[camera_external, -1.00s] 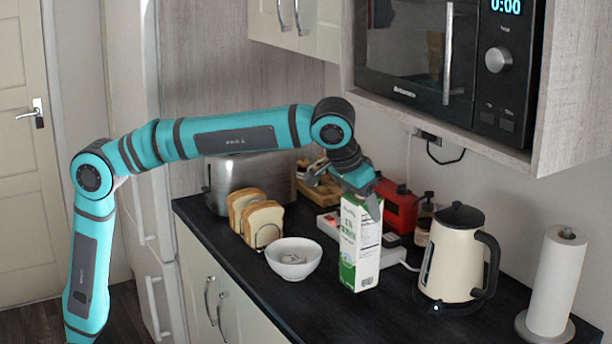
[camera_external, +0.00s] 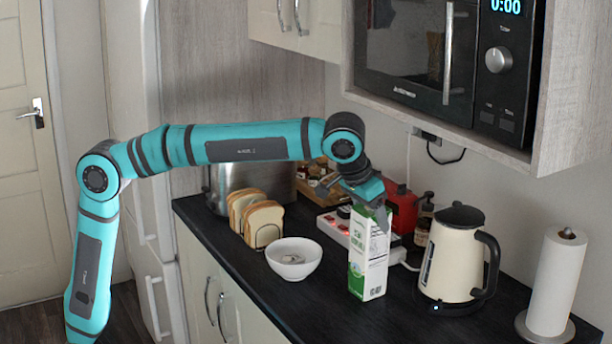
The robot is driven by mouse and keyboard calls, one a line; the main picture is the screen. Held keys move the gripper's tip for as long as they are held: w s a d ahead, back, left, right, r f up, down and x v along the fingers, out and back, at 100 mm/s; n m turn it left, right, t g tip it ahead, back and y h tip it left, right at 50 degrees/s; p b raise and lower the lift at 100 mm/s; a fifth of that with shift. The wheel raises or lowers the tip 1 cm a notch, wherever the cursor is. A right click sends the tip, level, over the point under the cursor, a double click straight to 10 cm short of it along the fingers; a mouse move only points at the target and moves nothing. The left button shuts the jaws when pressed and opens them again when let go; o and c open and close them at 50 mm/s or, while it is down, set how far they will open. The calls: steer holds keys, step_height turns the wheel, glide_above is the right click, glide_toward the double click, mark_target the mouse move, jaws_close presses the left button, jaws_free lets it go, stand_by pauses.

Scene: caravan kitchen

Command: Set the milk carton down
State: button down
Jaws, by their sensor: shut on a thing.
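The white and green milk carton (camera_external: 369,262) stands upright at the black countertop, between the white bowl and the cream kettle. I cannot tell whether its base touches the counter. My gripper (camera_external: 372,210) is at the top of the carton, coming down from the upper left, and is shut on it. The gripper's fingers cover part of the carton's top.
A white bowl (camera_external: 293,258) is left of the carton, and a cream kettle (camera_external: 456,259) is close on its right. Toast slices (camera_external: 263,224) stand in a rack. A power strip (camera_external: 336,227) and a red box (camera_external: 401,210) are behind. The front counter (camera_external: 400,325) is clear.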

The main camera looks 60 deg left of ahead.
steer(key=shift+c, duration=1.6)
jaws_free()
steer(key=shift+f, duration=0.1)
steer(key=v, duration=0.7)
steer(key=shift+s+r, duration=0.15)
steer(key=shift+r, duration=0.15)
